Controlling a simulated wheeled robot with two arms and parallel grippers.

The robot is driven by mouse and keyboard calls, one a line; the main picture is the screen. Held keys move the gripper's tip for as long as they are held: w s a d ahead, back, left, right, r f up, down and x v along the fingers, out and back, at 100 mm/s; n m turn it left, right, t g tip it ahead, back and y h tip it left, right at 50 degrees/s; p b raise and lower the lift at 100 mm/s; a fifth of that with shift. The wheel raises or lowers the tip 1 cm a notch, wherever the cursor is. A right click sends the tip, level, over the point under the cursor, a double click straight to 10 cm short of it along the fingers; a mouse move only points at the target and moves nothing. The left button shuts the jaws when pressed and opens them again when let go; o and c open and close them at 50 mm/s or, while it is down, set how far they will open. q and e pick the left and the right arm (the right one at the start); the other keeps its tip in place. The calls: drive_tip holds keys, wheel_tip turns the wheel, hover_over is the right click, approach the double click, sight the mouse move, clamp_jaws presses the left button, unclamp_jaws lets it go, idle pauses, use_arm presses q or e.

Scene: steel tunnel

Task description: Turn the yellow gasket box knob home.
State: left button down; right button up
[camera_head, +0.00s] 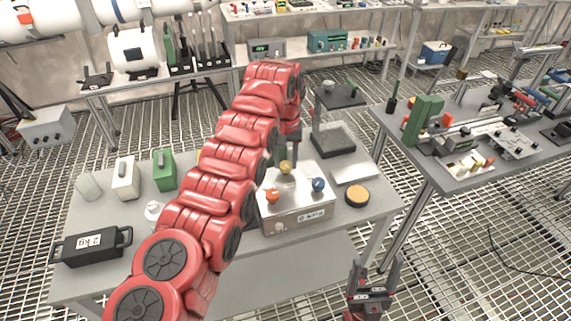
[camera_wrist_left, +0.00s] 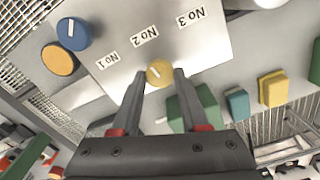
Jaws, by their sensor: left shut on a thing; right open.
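The grey box (camera_head: 297,217) on the near table carries an orange knob (camera_head: 272,196), a blue knob (camera_head: 318,185) and the yellow knob (camera_head: 285,168) at its back. My left gripper (camera_head: 290,157) reaches down over the yellow knob. In the left wrist view its fingers are shut on the yellow knob (camera_wrist_left: 159,72), one on each side. A pale line marks the knob's face, pointing obliquely. Labels No 1, No 2 and No 3 (camera_wrist_left: 188,18) run along the pale top beside it. The blue knob (camera_wrist_left: 73,34) shows there too. My right gripper (camera_head: 373,283) is open and empty, in front of the table.
A yellow disc (camera_head: 357,194) lies right of the box, near a dark-topped stand (camera_head: 334,140). Another cluttered table (camera_head: 480,170) is at right.

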use_arm(q)
drive_tip(key=shift+m, duration=0.9)
drive_tip(key=m, duration=0.3)
drive_tip(key=shift+m, duration=0.4)
drive_tip(key=m+p, duration=0.1)
drive_tip(key=m, duration=0.5)
drive_tip(key=shift+s+d, duration=0.1)
drive_tip(key=shift+m, duration=0.3)
drive_tip(key=shift+c, duration=2.1)
unclamp_jaws()
